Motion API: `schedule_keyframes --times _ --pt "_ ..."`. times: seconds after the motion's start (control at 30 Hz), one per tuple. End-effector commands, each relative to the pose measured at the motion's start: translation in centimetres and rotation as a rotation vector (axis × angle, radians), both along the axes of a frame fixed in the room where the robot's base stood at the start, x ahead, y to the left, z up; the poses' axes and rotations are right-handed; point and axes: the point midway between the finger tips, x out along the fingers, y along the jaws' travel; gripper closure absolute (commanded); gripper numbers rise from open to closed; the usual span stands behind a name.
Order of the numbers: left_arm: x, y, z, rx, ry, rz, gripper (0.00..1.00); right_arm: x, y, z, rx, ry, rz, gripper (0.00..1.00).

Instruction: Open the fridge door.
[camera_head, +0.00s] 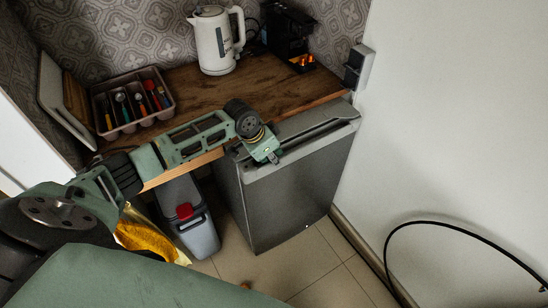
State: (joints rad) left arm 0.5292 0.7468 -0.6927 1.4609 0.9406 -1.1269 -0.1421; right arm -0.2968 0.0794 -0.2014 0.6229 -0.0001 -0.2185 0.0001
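The small grey fridge (318,122) stands under the right part of the wooden counter. Its door (298,195) faces the room and looks closed, with a lighter strip along its top edge. My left arm reaches across from the left, and my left gripper (270,157) is at the left part of the door's top edge. It overlaps that edge in the picture; I cannot tell whether it touches. Its fingers are small and partly hidden by the wrist, so their opening does not show. My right gripper is not in view.
The counter (195,95) holds a cutlery tray (153,118), a white kettle (214,42) and a black coffee machine (286,35). A white wall (455,120) borders the fridge's right.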

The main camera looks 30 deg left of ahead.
Motion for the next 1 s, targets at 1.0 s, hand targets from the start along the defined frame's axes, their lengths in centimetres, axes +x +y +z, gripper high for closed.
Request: schedule_keyframes --times 1.0 --pt "0.18 -0.14 -0.55 0.0 0.0 -0.001 1.0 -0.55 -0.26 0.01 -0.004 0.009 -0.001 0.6"
